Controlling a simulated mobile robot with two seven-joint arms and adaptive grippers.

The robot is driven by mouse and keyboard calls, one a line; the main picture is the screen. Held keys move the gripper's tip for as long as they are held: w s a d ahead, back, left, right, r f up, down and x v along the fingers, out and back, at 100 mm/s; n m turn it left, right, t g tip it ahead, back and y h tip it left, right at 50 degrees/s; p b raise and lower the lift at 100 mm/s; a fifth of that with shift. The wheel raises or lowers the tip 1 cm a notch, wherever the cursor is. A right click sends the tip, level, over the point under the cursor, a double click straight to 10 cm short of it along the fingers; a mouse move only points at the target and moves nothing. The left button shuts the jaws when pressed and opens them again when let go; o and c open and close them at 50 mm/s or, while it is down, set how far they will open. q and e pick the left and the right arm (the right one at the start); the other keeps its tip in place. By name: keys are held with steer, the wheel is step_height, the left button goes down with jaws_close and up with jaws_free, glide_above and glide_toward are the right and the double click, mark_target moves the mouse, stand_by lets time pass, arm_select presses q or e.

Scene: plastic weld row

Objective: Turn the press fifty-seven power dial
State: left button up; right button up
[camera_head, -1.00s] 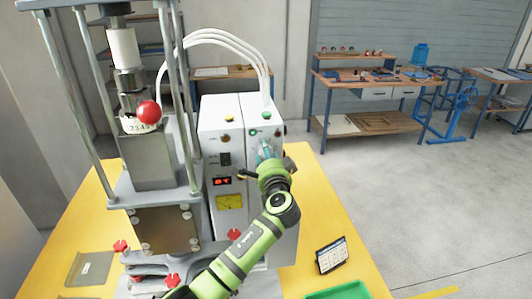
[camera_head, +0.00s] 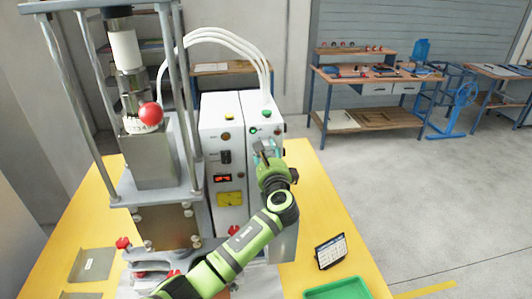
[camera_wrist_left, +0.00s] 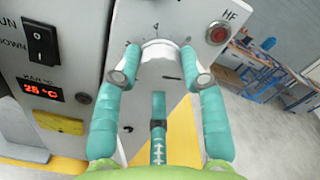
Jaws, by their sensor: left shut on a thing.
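The press control cabinet (camera_head: 228,140) stands right of the press column. In the left wrist view, the pale power dial (camera_wrist_left: 158,66) sits on the white front panel, below an arc of tick marks. My left gripper (camera_wrist_left: 161,62) has its two teal fingers on either side of the dial, shut on it. In the head view my left gripper (camera_head: 266,150) is at the upper right part of the cabinet front, and its hand hides the dial. My right gripper is in neither view.
A red HF button (camera_wrist_left: 217,33) is close to the right fingertip. A black switch (camera_wrist_left: 40,42) and red display (camera_wrist_left: 42,90) are at left. A green tray (camera_head: 338,290) and a small calendar-like stand (camera_head: 330,252) are on the yellow table (camera_head: 318,205).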

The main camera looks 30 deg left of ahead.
arm_select(q)
steer(key=shift+d+r+m, duration=0.1)
steer(key=shift+m, duration=0.5)
steer(key=o, duration=1.1)
steer(key=shift+w+f, duration=0.1)
steer(key=shift+f, duration=0.1)
steer(key=shift+o, duration=0.2)
steer(key=shift+w, duration=0.1)
steer(key=v, duration=1.2)
steer(key=shift+d, duration=0.1)
